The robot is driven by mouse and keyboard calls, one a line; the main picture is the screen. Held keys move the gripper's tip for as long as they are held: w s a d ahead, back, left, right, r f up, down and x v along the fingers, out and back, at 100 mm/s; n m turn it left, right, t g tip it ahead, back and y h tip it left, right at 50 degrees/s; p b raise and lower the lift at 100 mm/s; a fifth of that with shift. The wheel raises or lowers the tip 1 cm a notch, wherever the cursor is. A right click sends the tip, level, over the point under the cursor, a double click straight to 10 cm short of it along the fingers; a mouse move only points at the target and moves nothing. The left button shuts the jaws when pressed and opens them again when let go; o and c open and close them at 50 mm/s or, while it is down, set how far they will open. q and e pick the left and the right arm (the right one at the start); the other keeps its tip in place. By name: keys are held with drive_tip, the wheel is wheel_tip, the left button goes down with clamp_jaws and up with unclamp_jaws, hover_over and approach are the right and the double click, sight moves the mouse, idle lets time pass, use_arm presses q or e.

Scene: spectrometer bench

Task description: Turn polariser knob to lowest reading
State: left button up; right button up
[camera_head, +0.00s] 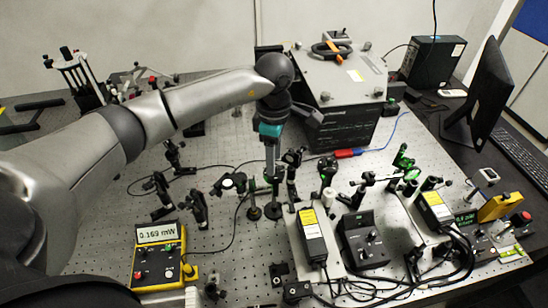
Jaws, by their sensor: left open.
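My left arm comes in from the left, and my left gripper (272,165) points down over the optics in the middle of the bench. Its fingers are narrow in this view; it is open, with nothing seen held. Several dark post-mounted optics (292,160) stand close around the fingertips. I cannot tell which one carries the polariser knob, or whether the fingers touch it. A yellow-cased power meter (158,262) stands at the front left, and its display (157,233) appears to read 0.169 mW. My right gripper is not in view.
A large grey and black instrument box (345,85) stands behind the gripper. Controller boxes (366,240) with cables crowd the front right. A monitor (480,100) and keyboard (525,150) are at the far right. The perforated bench (225,260) has free room right of the meter.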

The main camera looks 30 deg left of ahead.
use_arm(q)
drive_tip(key=shift+f, duration=0.8)
drive_tip(key=shift+c, duration=0.2)
clamp_jaws()
